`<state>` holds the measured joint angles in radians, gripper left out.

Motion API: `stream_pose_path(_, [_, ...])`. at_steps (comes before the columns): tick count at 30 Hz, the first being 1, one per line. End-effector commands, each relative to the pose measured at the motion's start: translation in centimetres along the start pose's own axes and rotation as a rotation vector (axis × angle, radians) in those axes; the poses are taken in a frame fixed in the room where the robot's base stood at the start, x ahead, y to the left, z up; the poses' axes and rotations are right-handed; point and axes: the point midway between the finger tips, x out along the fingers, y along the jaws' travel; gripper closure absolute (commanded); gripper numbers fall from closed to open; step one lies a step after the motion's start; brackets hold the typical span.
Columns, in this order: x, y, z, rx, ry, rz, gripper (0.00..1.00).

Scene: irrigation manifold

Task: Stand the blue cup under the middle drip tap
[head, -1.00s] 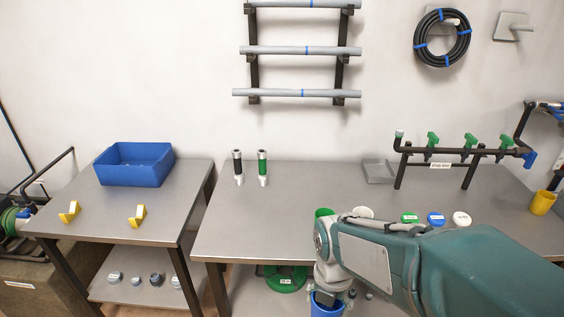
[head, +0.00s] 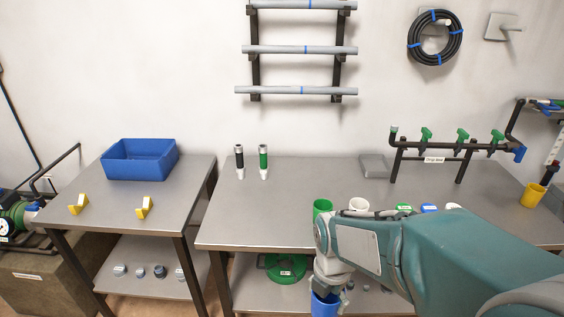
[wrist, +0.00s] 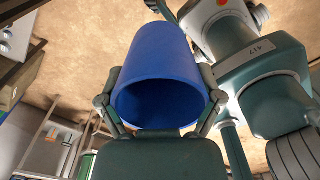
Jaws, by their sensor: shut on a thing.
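The blue cup (head: 324,305) is at the bottom edge of the head view, below my forearm and in front of the bench. In the wrist view, the blue cup (wrist: 155,60) sits between the two fingers of my gripper (wrist: 160,100), which is shut on it. Its open, dark mouth faces the wrist camera. The drip manifold stands at the back right of the bench, with three green taps on a dark pipe. The middle drip tap (head: 463,135) is far from the cup. The bench under it looks bare.
A green cup (head: 322,207) and a white cup (head: 358,204) stand near the bench's front, beside my arm. Green and blue labelled round things (head: 428,208) lie partly behind my arm. A yellow cup (head: 531,195) stands at right. A grey tray (head: 374,166) is left of the manifold.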

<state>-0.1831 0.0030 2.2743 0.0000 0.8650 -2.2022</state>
Motion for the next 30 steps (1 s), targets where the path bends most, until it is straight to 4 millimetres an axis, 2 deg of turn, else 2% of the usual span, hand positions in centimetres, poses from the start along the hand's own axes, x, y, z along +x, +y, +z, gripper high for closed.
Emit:
stream_pose_path(8, [1.4, 1.6, 2.4, 0.332, 0.001, -0.002, 0.48])
stream_pose_path(20, [5.2, 4.4, 7.4, 1.040, 0.001, -0.002, 0.48])
stream_pose_path(30, [9.2, 6.0, 11.6, 1.644, 0.000, -0.003, 0.48])
